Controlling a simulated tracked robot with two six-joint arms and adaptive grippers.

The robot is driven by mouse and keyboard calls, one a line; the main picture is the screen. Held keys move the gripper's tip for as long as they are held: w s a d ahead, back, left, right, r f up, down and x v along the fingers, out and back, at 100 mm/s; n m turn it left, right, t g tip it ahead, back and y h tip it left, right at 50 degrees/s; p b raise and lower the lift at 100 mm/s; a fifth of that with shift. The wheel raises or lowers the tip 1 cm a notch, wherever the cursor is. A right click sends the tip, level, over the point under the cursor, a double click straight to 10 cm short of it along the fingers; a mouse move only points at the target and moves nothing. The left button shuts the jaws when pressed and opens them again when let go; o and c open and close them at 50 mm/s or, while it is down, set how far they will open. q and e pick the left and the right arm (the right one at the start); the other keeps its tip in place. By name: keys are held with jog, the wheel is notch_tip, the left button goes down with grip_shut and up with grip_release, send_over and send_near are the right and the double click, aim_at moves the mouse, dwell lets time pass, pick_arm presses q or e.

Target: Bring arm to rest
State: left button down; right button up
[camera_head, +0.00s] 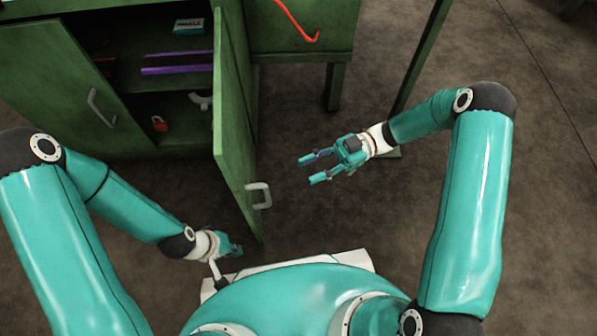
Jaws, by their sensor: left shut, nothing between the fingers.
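My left gripper (236,250) hangs low at the bottom centre-left, just in front of my base and left of the open right-hand cabinet door. It looks shut and empty, and my own arm partly hides it. My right gripper (312,169) is near the middle, pointing left, with its two fingers spread apart and nothing between them. It is in the air to the right of the door handle (259,195), apart from it.
A red crowbar (301,24) lies on the green bench (335,45). The floor at right is clear.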

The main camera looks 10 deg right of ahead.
jog(key=shift+d, duration=0.15)
dwell(0.4)
jog(key=w+a+r+m+t+y, duration=0.1)
jog(key=w+a+r+m+t, duration=0.3)
jog(key=a+m+t, duration=0.35)
jog(key=w+f+m+t+h, duration=0.3)
jog(key=f+m+t+h, duration=0.25)
jog(key=f+m, duration=0.2)
jog(key=s+d+f+m+g+h, duration=0.4)
jog(key=s+d+f+h, duration=0.15)
jog(key=s, duration=0.35)
jog(key=s+d+f+m+g+h, duration=0.3)
jog(key=s+d+f+m+h, duration=0.1)
jog(key=s+f, duration=0.4)
notch_tip(320, 180, up, 39)
jog(key=s+p, duration=0.1)
jog(key=p, duration=3.7)
jog(key=shift+s+a+f+g+y, duration=0.15)
jog(key=shift+a+g+y, duration=0.15)
jog(key=shift+g, duration=0.1)
